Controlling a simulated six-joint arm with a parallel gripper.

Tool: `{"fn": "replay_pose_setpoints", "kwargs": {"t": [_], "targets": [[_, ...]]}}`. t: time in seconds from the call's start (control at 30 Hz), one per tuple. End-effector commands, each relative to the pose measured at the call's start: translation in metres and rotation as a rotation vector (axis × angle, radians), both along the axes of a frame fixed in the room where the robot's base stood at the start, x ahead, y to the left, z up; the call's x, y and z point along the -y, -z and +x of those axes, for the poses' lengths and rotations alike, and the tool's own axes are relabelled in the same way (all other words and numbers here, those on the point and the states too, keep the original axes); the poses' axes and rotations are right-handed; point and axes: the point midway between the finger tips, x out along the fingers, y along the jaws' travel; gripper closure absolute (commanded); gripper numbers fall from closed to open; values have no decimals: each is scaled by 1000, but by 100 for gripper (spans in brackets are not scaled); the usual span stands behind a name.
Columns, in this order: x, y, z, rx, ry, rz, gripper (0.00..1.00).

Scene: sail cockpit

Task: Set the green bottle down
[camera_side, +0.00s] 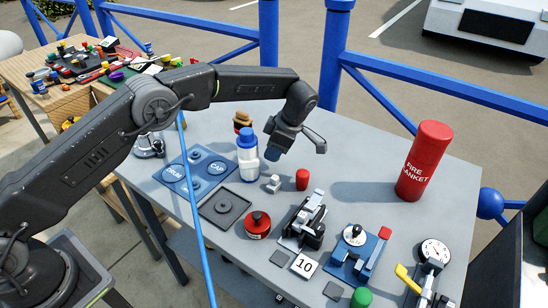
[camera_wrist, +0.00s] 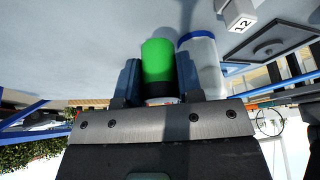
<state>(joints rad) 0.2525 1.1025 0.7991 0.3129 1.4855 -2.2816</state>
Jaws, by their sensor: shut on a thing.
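The green bottle (camera_wrist: 157,62) shows in the wrist view between the two blue-padded fingers of my gripper (camera_wrist: 160,77), which is shut on it. A pale band shows at the bottle's near end. In the side view my gripper (camera_side: 273,152) is over the back middle of the grey table (camera_side: 350,165), and the bottle is hidden behind it. I cannot tell whether the bottle touches the table.
A white bottle with a blue cap (camera_side: 247,155) stands close beside my gripper; it also shows in the wrist view (camera_wrist: 203,65). A small grey block (camera_side: 272,184) and red cylinder (camera_side: 302,180) stand in front. The red fire-blanket cylinder (camera_side: 424,160) stands right, with clear table between.

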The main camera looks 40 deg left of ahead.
Motion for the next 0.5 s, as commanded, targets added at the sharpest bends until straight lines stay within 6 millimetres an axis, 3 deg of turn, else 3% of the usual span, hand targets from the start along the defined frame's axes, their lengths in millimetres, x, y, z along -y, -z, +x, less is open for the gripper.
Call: {"fn": "replay_pose_setpoints", "kwargs": {"t": [0.2,0.5], "targets": [[0,30,0,-2,1,0,90],[0,33,0,0,0,0,90]]}}
